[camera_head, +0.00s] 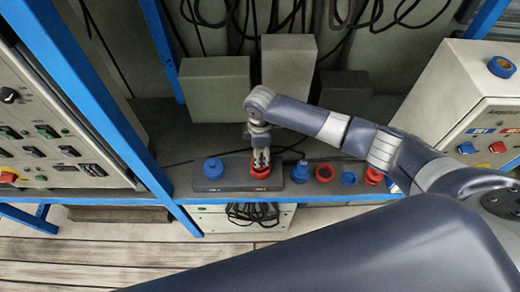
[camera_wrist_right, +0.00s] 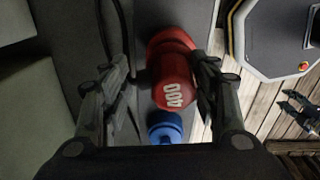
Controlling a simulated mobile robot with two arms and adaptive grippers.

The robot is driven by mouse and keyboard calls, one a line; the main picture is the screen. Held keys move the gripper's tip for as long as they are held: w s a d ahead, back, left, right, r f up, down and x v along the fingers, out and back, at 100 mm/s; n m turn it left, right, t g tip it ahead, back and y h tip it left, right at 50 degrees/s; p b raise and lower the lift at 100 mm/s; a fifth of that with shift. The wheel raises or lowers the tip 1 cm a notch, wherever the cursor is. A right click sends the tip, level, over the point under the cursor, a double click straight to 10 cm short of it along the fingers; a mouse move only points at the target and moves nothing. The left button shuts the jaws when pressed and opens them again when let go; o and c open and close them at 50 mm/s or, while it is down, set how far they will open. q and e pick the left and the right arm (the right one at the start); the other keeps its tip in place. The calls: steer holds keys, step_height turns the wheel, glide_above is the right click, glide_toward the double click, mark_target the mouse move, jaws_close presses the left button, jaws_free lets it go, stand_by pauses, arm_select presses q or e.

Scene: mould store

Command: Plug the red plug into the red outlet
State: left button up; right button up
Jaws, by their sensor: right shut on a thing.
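The red plug (camera_wrist_right: 173,82), marked "400", is between the fingers of my right gripper (camera_wrist_right: 163,68), which is shut on it. In the head view my right gripper (camera_head: 261,155) points down over the right end of a dark socket block (camera_head: 237,184). The red outlet (camera_head: 263,189) shows there as a red ring right under the fingers. In the wrist view a wider red part (camera_wrist_right: 168,40) lies directly behind the plug. How deep the plug sits in it cannot be told.
A blue connector (camera_head: 213,168) stands on the block's left end. Several blue and red connectors, including a red ring (camera_head: 325,172), line the shelf to the right. Control cabinets (camera_head: 50,130) (camera_head: 470,110) flank it. Grey boxes (camera_head: 288,65) and hanging cables are behind.

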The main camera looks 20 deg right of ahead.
steer(key=shift+p, duration=0.7)
stand_by(0.7)
steer(key=shift+f+b, duration=0.75)
steer(key=shift+f, duration=0.95)
stand_by(0.7)
steer(key=o, duration=1.3)
steer(key=shift+c, duration=0.2)
steer(key=o, duration=0.4)
